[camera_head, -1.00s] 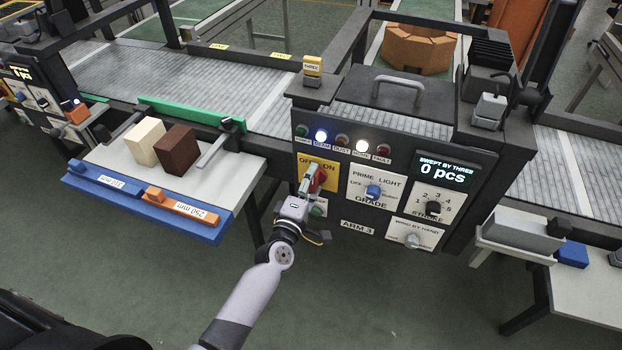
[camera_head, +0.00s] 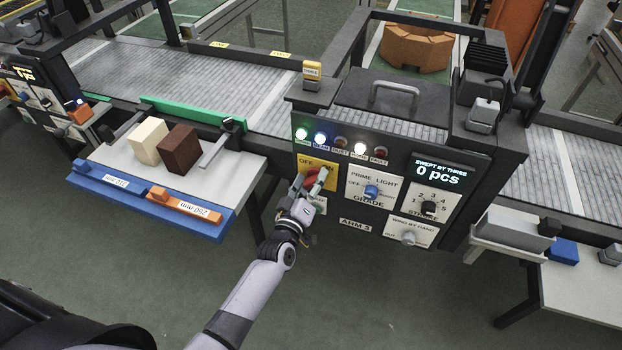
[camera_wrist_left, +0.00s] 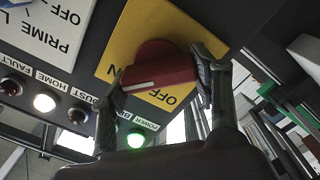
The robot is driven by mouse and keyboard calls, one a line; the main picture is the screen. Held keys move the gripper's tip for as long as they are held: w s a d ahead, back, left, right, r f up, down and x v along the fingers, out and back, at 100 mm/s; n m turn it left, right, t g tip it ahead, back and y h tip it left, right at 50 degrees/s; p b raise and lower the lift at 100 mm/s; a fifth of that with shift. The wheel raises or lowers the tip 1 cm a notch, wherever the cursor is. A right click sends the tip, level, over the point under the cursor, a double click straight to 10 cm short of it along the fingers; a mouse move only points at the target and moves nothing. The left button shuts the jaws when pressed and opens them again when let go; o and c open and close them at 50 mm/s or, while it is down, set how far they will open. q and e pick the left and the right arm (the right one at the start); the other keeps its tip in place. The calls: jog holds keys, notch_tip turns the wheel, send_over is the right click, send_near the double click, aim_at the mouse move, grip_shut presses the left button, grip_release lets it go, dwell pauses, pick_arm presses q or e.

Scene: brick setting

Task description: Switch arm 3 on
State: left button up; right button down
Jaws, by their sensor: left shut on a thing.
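The arm 3 panel carries a yellow OFF/ON plate (camera_head: 304,162) with a red rotary switch knob (camera_head: 309,183). My left gripper (camera_head: 316,184) is at this knob and partly covers it in the head view. In the left wrist view the two fingers of my left gripper (camera_wrist_left: 160,72) are shut on the red knob (camera_wrist_left: 152,66), one on each side, over the yellow plate (camera_wrist_left: 128,42). The knob's white mark points along its length. The green POWER lamp (camera_head: 302,134) is lit, and it also glows in the left wrist view (camera_wrist_left: 136,138). My right gripper is not in view.
Right of the switch are the PRIME/LIGHT grade knob (camera_head: 371,192), the stroke dial (camera_head: 429,208) and the hand-wind knob (camera_head: 408,239). The display (camera_head: 439,173) reads 0 pcs. A side table with a cream block (camera_head: 148,140) and a brown block (camera_head: 180,150) stands left.

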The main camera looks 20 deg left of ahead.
pick_arm(q)
jog(key=shift+f, duration=0.1)
dwell(0.5)
jog(key=o, duration=1.1)
jog(key=shift+o, duration=0.2)
jog(key=s, duration=1.2)
jog(key=shift+a, duration=0.2)
